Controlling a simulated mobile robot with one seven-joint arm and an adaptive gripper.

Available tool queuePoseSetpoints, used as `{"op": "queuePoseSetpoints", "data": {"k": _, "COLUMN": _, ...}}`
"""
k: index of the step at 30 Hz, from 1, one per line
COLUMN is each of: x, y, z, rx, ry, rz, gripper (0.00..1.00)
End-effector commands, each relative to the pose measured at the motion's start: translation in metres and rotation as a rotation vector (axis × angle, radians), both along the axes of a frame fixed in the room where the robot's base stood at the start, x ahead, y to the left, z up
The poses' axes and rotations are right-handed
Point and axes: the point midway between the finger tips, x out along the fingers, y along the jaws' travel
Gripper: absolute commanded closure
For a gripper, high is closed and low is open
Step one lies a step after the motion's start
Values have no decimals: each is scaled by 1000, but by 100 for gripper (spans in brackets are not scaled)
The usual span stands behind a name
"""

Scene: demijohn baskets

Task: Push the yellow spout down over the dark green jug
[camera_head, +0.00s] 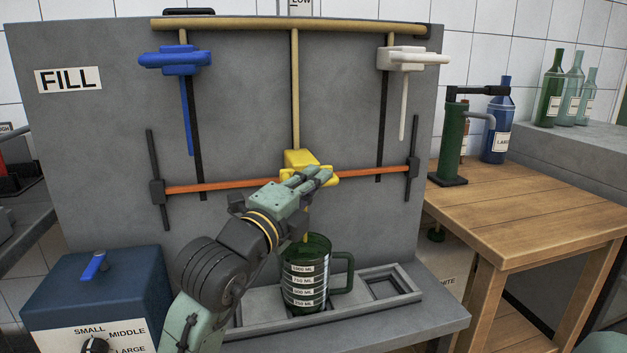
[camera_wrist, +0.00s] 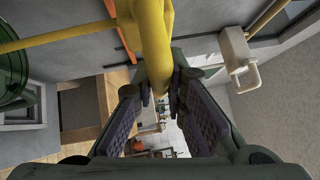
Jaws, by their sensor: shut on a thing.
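The yellow spout (camera_head: 300,158) hangs in the middle of the grey panel on a tan vertical pipe. My gripper (camera_head: 322,178) is at its front and hides part of it. In the wrist view my gripper (camera_wrist: 161,98) is shut on the yellow spout (camera_wrist: 153,35), with a finger on each side. The dark green jug (camera_head: 304,275) stands upright below, with its handle to the right and white volume labels. A thin yellow tip shows at the jug's mouth; its exact depth is unclear. The jug's edge also shows at the left of the wrist view (camera_wrist: 12,72).
An orange bar (camera_head: 215,186) crosses the panel behind the spout. A blue spout (camera_head: 176,60) and a white spout (camera_head: 412,58) hang higher on either side. The jug stands on a grey tray (camera_head: 262,318). A blue box (camera_head: 95,300) with a dial is at left, a wooden table (camera_head: 530,200) at right.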

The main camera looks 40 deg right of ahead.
Motion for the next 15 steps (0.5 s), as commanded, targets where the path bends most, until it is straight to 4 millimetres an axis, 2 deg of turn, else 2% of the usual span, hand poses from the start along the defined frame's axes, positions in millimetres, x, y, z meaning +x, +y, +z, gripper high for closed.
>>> {"op": "queuePoseSetpoints", "data": {"k": 1, "x": 0, "y": 0, "z": -9, "rx": 1, "ry": -1, "rz": 1, "gripper": 100}}
{"op": "queuePoseSetpoints", "data": {"k": 3, "x": 0, "y": 0, "z": -13, "rx": 1, "ry": -1, "rz": 1, "gripper": 100}}
{"op": "queuePoseSetpoints", "data": {"k": 15, "x": 0, "y": 0, "z": -15, "rx": 2, "ry": -1, "rz": 2, "gripper": 100}}
